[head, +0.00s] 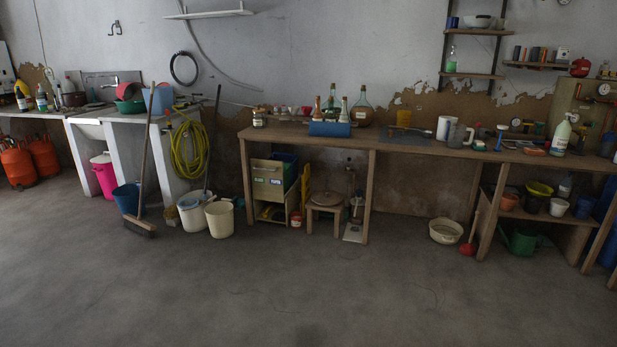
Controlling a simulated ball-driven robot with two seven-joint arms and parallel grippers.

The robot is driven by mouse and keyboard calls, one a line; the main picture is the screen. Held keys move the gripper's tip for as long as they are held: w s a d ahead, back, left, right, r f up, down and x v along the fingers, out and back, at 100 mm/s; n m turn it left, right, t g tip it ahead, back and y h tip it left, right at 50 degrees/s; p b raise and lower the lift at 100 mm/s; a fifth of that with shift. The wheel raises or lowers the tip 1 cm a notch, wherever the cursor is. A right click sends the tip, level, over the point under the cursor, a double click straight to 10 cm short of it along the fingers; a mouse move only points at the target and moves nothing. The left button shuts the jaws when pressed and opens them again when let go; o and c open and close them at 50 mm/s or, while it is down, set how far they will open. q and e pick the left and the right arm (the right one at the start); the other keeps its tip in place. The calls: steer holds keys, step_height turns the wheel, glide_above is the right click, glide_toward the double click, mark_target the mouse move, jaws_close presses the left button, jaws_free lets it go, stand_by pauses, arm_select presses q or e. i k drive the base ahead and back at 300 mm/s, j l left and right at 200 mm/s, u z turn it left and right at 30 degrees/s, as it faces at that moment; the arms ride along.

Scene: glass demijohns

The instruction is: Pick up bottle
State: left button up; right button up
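Several bottles stand on the long wooden workbench (420,150) against the back wall. A round glass demijohn (361,112) with a narrow neck stands near the bench's middle. To its left are a green bottle (332,100) and a pale bottle (344,112), close behind a blue box-like object (329,129). A white bottle with a label (561,137) stands upright at the right end of the bench. More bottles (41,98) stand on the counter at the far left. Which bottle the task means, I cannot tell. Neither of my grippers shows in this view.
The grey concrete floor (290,275) in front is open. A broom (142,222), a blue bucket (127,198) and cream buckets (219,219) stand at the left. A basin (445,231) and red plunger (468,247) are on the floor by the bench.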

mark_target(317, 116)
steer(key=i, duration=2.7)
